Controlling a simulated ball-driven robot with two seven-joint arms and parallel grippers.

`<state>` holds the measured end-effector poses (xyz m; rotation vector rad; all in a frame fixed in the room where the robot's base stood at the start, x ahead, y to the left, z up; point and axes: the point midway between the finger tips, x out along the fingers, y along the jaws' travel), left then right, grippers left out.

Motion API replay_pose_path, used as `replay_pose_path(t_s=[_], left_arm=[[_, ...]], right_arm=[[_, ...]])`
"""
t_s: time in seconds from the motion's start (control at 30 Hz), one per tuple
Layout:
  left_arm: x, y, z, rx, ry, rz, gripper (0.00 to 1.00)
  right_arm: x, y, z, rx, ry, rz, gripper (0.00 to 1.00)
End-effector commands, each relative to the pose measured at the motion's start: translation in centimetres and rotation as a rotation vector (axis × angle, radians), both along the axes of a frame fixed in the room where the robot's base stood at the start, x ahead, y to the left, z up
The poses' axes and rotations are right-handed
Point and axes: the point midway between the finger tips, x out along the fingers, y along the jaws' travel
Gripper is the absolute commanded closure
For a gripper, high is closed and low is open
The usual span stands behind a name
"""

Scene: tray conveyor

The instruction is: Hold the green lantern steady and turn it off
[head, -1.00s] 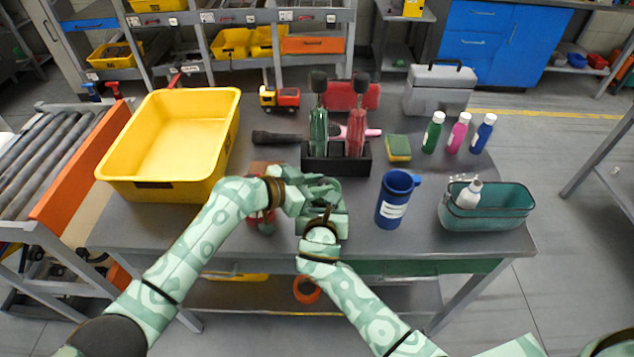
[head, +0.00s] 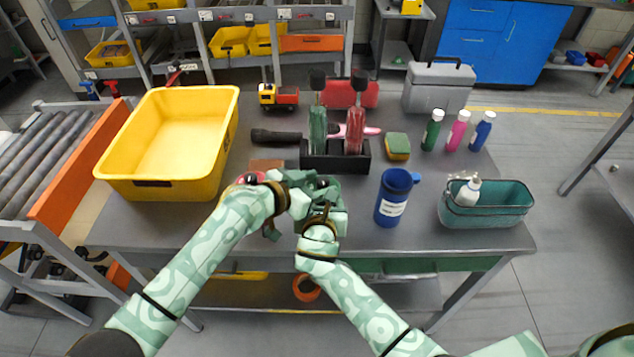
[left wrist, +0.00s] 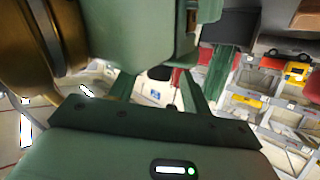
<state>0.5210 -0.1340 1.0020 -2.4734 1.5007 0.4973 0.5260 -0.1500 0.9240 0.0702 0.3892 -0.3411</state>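I cannot pick out a lantern with certainty. A tall green item with a black top (head: 318,130) stands in a black holder (head: 335,163) beside a similar red one (head: 355,130). My left gripper (head: 318,187) is in front of the holder, close against my right gripper (head: 328,212); the two overlap, so anything between them is hidden. A large green body (left wrist: 145,35) fills the top there. My right gripper's fingers are not clear.
A yellow bin (head: 170,185) stands at the left. A blue mug (head: 395,195) and a teal tub (head: 490,215) stand to the right. A sponge (head: 397,146), several small bottles, a grey toolbox (head: 437,90) and a toy truck (head: 278,96) are behind.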

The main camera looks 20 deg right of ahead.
Motion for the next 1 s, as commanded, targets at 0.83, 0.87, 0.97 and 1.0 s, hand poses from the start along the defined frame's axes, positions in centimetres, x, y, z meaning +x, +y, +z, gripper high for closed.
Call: replay_pose_path(t_s=[0.83, 0.87, 0.97, 1.0], left_arm=[[-4.6, 8.8, 4.2, 0.000, -0.001, 0.000, 0.52], [-4.7, 9.1, 4.2, 0.000, -0.001, 0.000, 0.52], [-5.0, 9.7, 4.5, -0.001, 0.000, 0.000, 0.52], [-5.1, 9.8, 4.6, -0.001, 0.001, -0.001, 0.52]], right_arm=[[0.0, -0.1, -0.1, -0.002, 0.002, -0.001, 0.71], [0.0, -0.1, -0.1, -0.002, 0.002, -0.001, 0.71], [0.0, -0.1, -0.1, -0.002, 0.002, -0.001, 0.71], [0.0, -0.1, -0.1, -0.002, 0.002, -0.001, 0.71]])
